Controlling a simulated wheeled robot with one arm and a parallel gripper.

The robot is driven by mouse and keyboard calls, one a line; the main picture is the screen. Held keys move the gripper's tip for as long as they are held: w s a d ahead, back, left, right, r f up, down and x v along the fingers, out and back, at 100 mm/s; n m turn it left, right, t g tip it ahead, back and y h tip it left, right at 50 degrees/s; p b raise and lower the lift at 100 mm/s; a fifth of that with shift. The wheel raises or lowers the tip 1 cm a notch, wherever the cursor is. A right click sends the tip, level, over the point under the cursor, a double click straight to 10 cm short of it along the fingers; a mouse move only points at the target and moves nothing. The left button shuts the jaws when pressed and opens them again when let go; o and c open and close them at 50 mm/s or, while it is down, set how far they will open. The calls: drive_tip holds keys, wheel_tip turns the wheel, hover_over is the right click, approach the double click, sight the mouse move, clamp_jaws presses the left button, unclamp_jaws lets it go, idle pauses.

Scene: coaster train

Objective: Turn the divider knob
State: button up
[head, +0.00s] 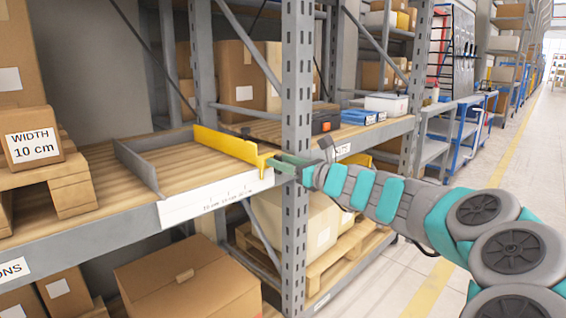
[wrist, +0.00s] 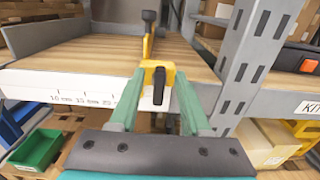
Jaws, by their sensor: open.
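The yellow divider (head: 225,144) stands on the wooden shelf. In the wrist view its yellow front block (wrist: 150,68) carries a black knob (wrist: 159,86), whose bar is upright. My gripper (wrist: 161,84) is open, with one green finger on each side of the knob; whether either finger touches it I cannot tell. In the head view my gripper (head: 285,163) reaches in from the right to the divider's front end, and the knob is hidden there.
A grey divider (head: 138,168) stands left of the yellow one. A white scale strip (head: 205,203) runs along the shelf edge. A card (head: 34,146) reads "WIDTH 10 cm". A grey rack upright (head: 297,90) is close to my gripper. The aisle floor at right is clear.

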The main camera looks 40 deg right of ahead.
drive_tip(key=shift+c, duration=0.3)
clamp_jaws()
drive_tip(key=shift+n, duration=0.4)
drive_tip(key=n+b, duration=0.6)
drive_tip(key=n, duration=0.1)
drive_tip(key=f+n+b, duration=0.1)
drive_tip(key=n+b, duration=0.5)
drive_tip(key=n, duration=0.1)
drive_tip(key=a+n+b, duration=0.1)
drive_tip(key=n+b, duration=0.5)
drive_tip(key=n, duration=0.1)
drive_tip(key=shift+a+f, duration=0.1)
drive_tip(key=shift+f, duration=0.3)
drive_tip(key=shift+b, duration=0.3)
